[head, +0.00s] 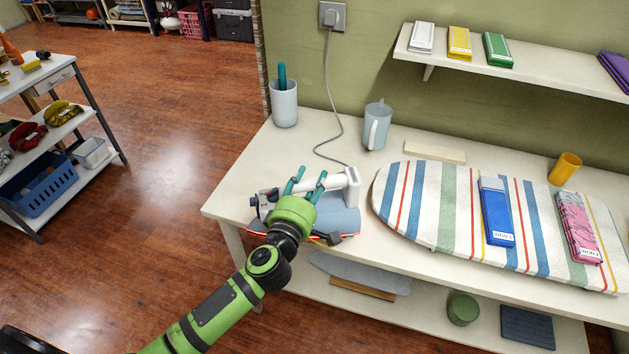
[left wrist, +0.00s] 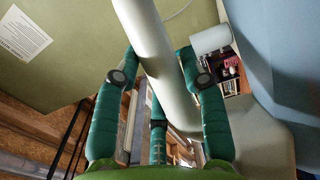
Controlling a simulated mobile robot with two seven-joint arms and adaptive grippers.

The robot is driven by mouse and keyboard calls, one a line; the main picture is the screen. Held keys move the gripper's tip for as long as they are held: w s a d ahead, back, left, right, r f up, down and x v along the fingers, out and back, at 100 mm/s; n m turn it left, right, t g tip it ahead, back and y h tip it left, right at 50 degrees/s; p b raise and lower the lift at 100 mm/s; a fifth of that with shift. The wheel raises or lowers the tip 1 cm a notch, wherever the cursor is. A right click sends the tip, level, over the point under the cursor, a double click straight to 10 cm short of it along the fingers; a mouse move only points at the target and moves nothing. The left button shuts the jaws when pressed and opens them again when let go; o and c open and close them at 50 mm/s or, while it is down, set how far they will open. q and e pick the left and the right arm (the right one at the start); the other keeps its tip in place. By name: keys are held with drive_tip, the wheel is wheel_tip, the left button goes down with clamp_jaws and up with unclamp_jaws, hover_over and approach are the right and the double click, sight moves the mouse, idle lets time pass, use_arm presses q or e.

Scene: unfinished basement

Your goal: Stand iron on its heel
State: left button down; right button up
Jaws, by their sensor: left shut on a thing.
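The iron (head: 338,221) has a grey-blue body and a white handle, and is at the left front of the white table. A grey cord runs from its back up to a wall socket (head: 333,15). My left gripper (head: 306,184) reaches over it, with its teal fingers shut around the white handle. In the left wrist view the handle (left wrist: 156,60) passes between the fingers (left wrist: 152,85), and a large blue surface fills the right side. My arm and gripper hide part of the iron. I cannot tell whether its base touches the table. My right gripper is out of view.
Behind stand a pale cup (head: 285,104), a jug (head: 376,128) and a flat cream block (head: 434,152). A wall shelf (head: 540,75) overhangs the back right.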

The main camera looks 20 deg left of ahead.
use_arm(q)
wheel_tip(320, 180, down, 2)
drive_tip(key=shift+f+b, duration=0.25)
drive_tip(key=shift+b, duration=0.2)
drive_tip(key=shift+f, duration=0.15)
drive_tip(key=c, duration=0.7)
unclamp_jaws()
drive_tip(key=shift+s+f, duration=0.1)
drive_tip(key=shift+f, duration=0.15)
drive_tip(key=shift+r, duration=0.15)
drive_tip(key=shift+s+a+r+b, duration=0.1)
drive_tip(key=shift+s+b, duration=0.25)
drive_tip(key=shift+s, duration=2.7)
drive_tip(key=shift+s+a+b, duration=0.1)
drive_tip(key=shift+s+b, duration=0.2)
drive_tip(key=shift+s, duration=2.7)
